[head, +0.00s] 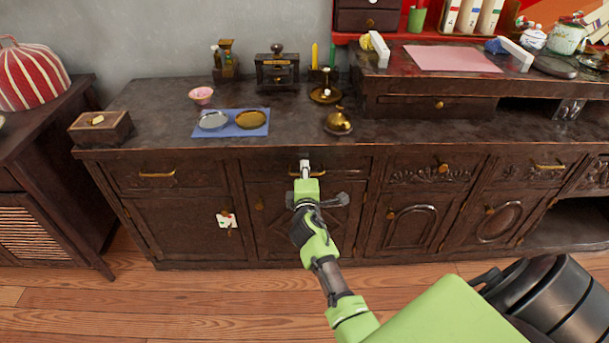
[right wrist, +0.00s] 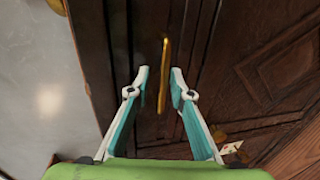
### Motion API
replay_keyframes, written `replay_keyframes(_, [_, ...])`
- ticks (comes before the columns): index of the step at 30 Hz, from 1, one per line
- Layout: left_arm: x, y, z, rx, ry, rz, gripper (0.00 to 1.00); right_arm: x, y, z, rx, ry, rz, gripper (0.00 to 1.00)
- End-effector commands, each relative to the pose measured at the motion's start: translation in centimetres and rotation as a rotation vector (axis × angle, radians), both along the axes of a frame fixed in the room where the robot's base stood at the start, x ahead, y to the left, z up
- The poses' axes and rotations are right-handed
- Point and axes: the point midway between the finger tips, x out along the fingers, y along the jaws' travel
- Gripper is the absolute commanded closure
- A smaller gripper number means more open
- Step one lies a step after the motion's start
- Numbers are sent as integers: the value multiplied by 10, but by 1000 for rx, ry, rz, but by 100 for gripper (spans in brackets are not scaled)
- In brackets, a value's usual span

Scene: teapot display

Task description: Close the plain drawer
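The dark wooden cabinet (head: 170,210) has a row of drawers under its top. The middle drawer (head: 262,168) has a plain front without carving. It looks about level with the cabinet face, though I cannot tell if it stands slightly out. In the right wrist view, the brass handle (right wrist: 164,80) lies between the parted fingertips of my right gripper (right wrist: 160,73), with gaps on both sides. Another plain drawer (head: 200,176) at the left looks shut. My left gripper is not in view.
Carved drawers (head: 410,172) are to the right. A brass bell (head: 338,122) and a blue mat (head: 260,131) with two dishes lie on the cabinet top above. A wooden box (head: 100,128) is at the left end. The wooden floor (head: 200,300) in front is clear.

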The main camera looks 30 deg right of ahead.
Motion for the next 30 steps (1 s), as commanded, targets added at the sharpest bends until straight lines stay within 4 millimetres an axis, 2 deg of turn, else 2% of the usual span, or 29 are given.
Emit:
replay_keyframes(11, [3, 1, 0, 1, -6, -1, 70, -4, 3, -2, 2, 3, 1, 78])
replay_keyframes(24, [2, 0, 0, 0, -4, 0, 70, -56, 35, 11, 1, 4, 1, 78])
replay_keyframes(30, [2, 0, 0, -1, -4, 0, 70, -63, 39, 14, 2, 2, 1, 78])
